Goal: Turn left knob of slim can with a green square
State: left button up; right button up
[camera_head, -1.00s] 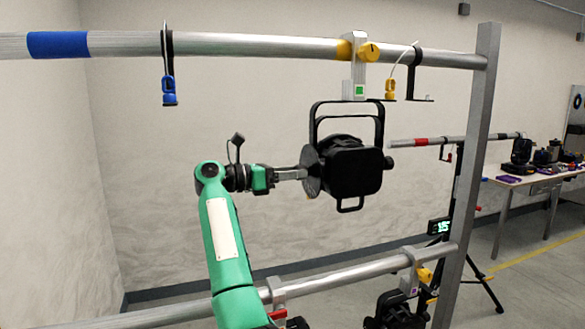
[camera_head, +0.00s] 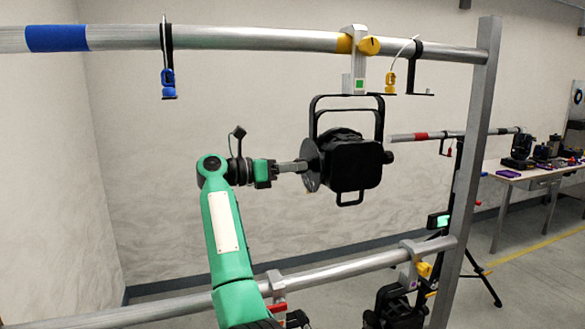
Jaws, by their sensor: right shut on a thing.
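The can with a green square (camera_head: 351,166) is black and hangs in its yoke from the upper rail. The green square (camera_head: 359,84) is on the clamp above it. A round dark disc, its left knob (camera_head: 311,165), faces left. My right gripper (camera_head: 300,166) is at the end of the green arm and is shut on the left knob, its fingertips partly hidden by the disc. A smaller knob (camera_head: 388,157) shows on the can's right side. My left gripper is not in view.
A lower rail (camera_head: 340,274) carries more black cans (camera_head: 392,306). An upright post (camera_head: 468,170) stands right of the can. A table (camera_head: 540,176) stands at the far right.

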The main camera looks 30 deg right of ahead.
jog(key=shift+w+n+p, duration=0.1)
jog(key=shift+n+p, duration=1.25)
jog(key=shift+n, duration=6.15)
jog(key=o, duration=1)
jog(key=shift+f, duration=0.1)
